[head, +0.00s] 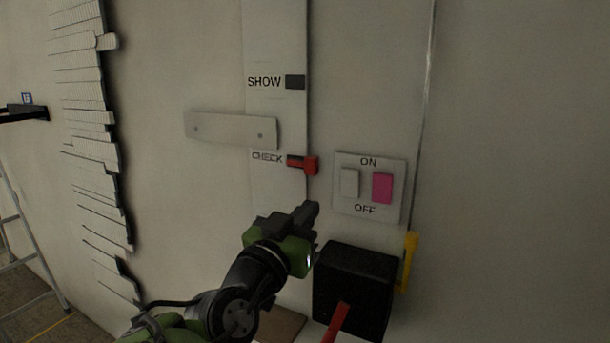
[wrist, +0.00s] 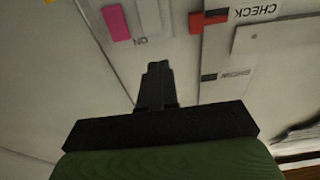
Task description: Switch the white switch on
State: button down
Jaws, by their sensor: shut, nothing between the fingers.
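The white switch (head: 349,182) is the left rocker on a pale wall plate (head: 396,210) marked ON above and OFF below. A pink switch (head: 382,188) sits to its right on the same plate. My gripper (head: 308,210) is shut and empty, in front of the wall to the lower left of the plate and apart from the white switch in the picture. In the wrist view, my gripper (wrist: 157,68) points up between the plate and the CHECK strip. The pink switch (wrist: 116,22) shows there at upper left, and a white switch (wrist: 149,17) shows just above the fingertips.
A red slider (head: 310,165) by the CHECK label and a dark slot (head: 295,82) by SHOW lie left of the plate. A black box (head: 352,290) with a red lever and a yellow handle (head: 408,262) are below. The wall to the right is clear.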

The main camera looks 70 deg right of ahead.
aim_at(342, 169)
jog(key=d+p, duration=0.2)
jog(key=d, duration=0.2)
jog(key=d+r+p, duration=0.1)
jog(key=d+p, duration=0.1)
jog(key=d, duration=0.2)
jog(key=s+d+r+p, duration=0.1)
jog(key=d+p, duration=0.1)
jog(key=d, duration=0.2)
jog(key=shift+s+d+r, duration=0.1)
jog(key=shift+d+r, duration=0.05)
jog(key=shift+d, duration=0.6)
jog(key=shift+p, duration=0.3)
jog(key=shift+d+r+y+p, duration=0.35)
jog(key=shift+y+p, duration=0.15)
jog(key=shift+p, duration=0.6)
jog(key=shift+s+f+b, duration=0.1)
jog(key=shift+f+b, duration=0.2)
